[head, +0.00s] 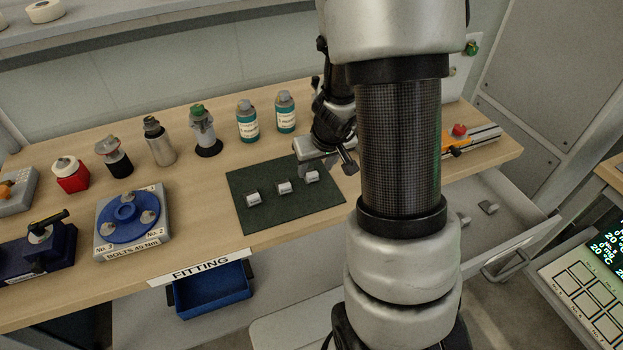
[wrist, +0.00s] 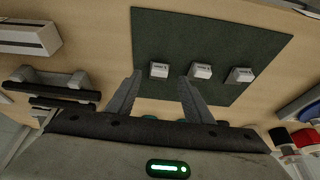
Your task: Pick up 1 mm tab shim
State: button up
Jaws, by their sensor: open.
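Three small pale metal tab shims with labels lie in a row on a dark green mat (head: 290,215). In the head view they are the left shim (head: 253,198), the middle shim (head: 284,187) and the right shim (head: 312,177). The labels are too small to read, so I cannot tell which is 1 mm. My gripper (head: 328,168) is open and empty near the mat's right side, by the right shim. In the wrist view the same shim (wrist: 158,70) appears between my two fingertips (wrist: 160,76), apart from both. The other two shims (wrist: 201,70) (wrist: 240,75) lie to its right.
Two teal-labelled bottles (head: 247,122) (head: 285,112) and several fittings stand behind and left of the mat. A blue turntable (head: 127,209) stands at left. A blue bin (head: 212,290) hangs below the FITTING label. An orange device with a red knob (head: 459,131) is at right.

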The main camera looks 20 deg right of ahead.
aim_at(313, 174)
jog(key=b+x, duration=0.1)
jog(key=x, duration=0.4)
jog(key=shift+r, duration=0.1)
jog(key=c, duration=1.1)
jog(key=shift+r, duration=0.1)
jog(key=shift+c, duration=0.2)
